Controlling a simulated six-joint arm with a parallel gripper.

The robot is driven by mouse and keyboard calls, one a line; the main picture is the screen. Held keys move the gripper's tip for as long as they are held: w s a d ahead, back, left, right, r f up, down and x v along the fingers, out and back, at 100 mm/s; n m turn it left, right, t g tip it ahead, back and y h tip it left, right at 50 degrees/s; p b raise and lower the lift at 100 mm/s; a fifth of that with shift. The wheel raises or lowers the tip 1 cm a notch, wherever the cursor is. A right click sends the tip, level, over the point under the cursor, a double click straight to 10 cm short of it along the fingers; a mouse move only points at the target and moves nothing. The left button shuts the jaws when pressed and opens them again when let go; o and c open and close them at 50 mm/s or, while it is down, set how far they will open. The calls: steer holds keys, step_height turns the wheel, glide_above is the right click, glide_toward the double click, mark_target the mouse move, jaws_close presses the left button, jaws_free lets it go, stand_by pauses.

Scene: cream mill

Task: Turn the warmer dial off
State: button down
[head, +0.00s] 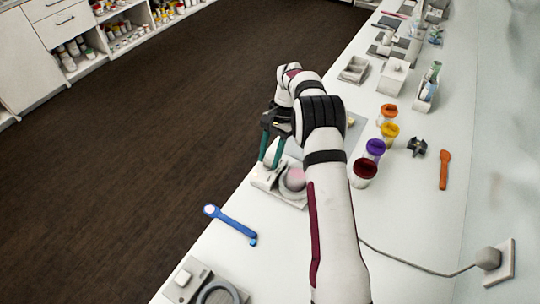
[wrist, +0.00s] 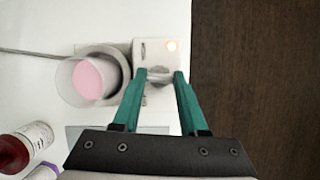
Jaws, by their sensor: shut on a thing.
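The warmer (head: 281,187) is a pale unit near the counter's front edge, with a round well holding a cup of pink cream (wrist: 88,80). In the head view my gripper (head: 269,165) reaches down over the front of the warmer.
Jars with red (head: 364,172), purple (head: 375,150), yellow (head: 389,133) and orange (head: 388,112) lids stand right of my arm. A blue tool (head: 230,224) lies left of the warmer. An orange tool (head: 444,170) lies at the right. A cable runs to a wall socket (head: 497,262).

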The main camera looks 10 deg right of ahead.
steer(key=n+h, duration=0.1)
steer(key=n, duration=0.1)
steer(key=n+g, duration=0.1)
steer(key=n, duration=0.2)
steer(key=shift+a+n+h, duration=0.15)
steer(key=shift+n+h, duration=0.15)
steer(key=shift+h, duration=0.1)
steer(key=shift+w+a+n+g+h, duration=0.15)
steer(key=shift+n+h, duration=0.3)
steer(key=shift+n, duration=0.6)
steer(key=shift+s+d+n+g+h, duration=0.15)
steer(key=shift+n+h, duration=0.3)
steer(key=shift+n, duration=0.6)
steer(key=shift+w+a, duration=0.1)
steer(key=shift+c, duration=2.2)
jaws_free()
